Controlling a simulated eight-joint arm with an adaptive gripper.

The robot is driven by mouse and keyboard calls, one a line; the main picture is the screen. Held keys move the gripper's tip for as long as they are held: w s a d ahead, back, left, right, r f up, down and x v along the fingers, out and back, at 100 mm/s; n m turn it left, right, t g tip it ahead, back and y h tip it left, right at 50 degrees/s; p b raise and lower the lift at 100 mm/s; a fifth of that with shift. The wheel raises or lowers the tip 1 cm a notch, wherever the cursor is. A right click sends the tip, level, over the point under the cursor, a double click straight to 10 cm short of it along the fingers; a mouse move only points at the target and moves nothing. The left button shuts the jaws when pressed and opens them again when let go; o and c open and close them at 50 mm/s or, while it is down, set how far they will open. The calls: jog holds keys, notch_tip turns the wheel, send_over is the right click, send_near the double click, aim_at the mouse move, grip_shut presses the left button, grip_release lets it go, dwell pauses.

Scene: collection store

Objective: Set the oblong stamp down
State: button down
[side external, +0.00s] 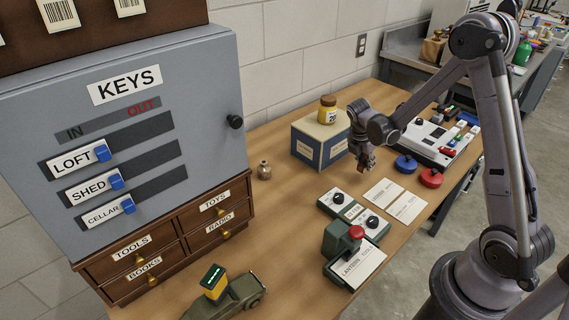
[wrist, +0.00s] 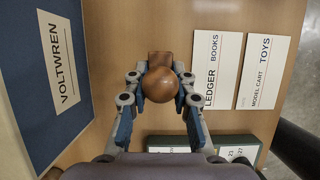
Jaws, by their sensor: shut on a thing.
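The oblong stamp (wrist: 161,84) is brown wood, with a round knob over a rectangular block. In the wrist view it sits between the fingertips of my gripper (wrist: 160,88), which is shut on the knob. In the side view my gripper (side external: 365,164) points down just right of the blue box (side external: 318,147), and the stamp is a small dark shape at its tips. The stamp's underside is hidden, and I cannot tell whether it touches the table.
Two labelled cards (side external: 384,191) lie right of my gripper. Round blue (side external: 405,164) and red (side external: 431,178) objects stand beyond them. A knobbed device (side external: 355,213) and a green press (side external: 342,240) are nearer. A jar (side external: 327,110) tops the box. Bare wood (side external: 300,190) lies left.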

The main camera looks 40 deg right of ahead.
aim_at(363, 171)
jog(key=shift+f, duration=1.95)
jog(key=shift+f, duration=0.1)
jog(key=c, duration=1.1)
grip_release()
jog(key=v, duration=1.2)
jog(key=shift+s+a+r+m+t+y, duration=0.75)
jog(key=shift+s+a+r+m+t, duration=0.75)
jog(key=shift+a+m, duration=1.5)
jog(key=shift+s+a+r+m+t+y, duration=0.85)
jog(key=shift+s+a+r+m, duration=1.2)
jog(key=shift+a+m, duration=0.9)
jog(key=shift+s+a+r+m+t+y, duration=0.7)
jog(key=shift+s+a+r+m+t, duration=0.85)
jog(key=shift+a+m, duration=1.45)
